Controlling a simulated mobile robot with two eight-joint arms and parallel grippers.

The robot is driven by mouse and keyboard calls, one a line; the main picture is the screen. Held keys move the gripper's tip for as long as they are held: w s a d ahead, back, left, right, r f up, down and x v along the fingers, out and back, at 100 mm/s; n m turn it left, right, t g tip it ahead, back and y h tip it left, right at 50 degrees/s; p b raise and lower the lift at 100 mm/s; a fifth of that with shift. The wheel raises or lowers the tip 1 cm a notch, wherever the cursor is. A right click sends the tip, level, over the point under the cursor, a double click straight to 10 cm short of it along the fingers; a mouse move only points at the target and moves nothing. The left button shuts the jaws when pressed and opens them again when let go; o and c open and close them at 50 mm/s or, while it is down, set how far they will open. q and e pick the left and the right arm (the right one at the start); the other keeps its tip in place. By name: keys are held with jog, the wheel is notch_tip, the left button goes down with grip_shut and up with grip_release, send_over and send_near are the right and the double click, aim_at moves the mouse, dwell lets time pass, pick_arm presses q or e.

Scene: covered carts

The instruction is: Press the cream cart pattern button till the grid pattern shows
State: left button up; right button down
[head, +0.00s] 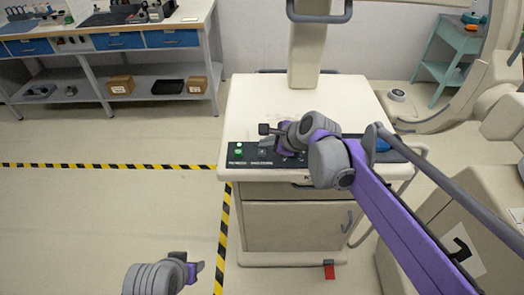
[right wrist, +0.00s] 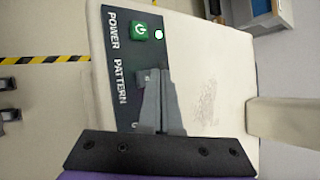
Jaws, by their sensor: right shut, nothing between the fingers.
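The cream cart (head: 325,100) stands in the middle of the head view, with a black control panel (head: 237,160) along its front top edge. A lit green power button (right wrist: 140,33) and a small white light (right wrist: 159,34) sit on the panel in the right wrist view. The PATTERN label (right wrist: 120,80) is readable; its button is hidden by my right gripper (right wrist: 153,76). That gripper (head: 266,134) is shut and empty over the panel; I cannot tell whether it touches. My left gripper (head: 194,270) hangs at the lower left, away from the cart; its jaw opening is unclear.
Faint grey speckles (right wrist: 205,100) show on the cart top; I make out no clear grid. A column (head: 309,55) rises behind the cart. A workbench (head: 110,60) stands at the back left. Striped tape (head: 110,166) crosses open floor. A teal table (head: 455,45) stands back right.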

aim_at(265, 153)
jog(key=shift+f, duration=0.1)
jog(key=shift+f, duration=0.35)
jog(key=shift+f+b, duration=0.5)
dwell(0.6)
jog(key=shift+r, duration=0.15)
jog(key=shift+r+p, duration=0.65)
jog(key=shift+r, duration=0.1)
jog(key=shift+r+p, duration=1.55)
jog(key=shift+r, duration=1.05)
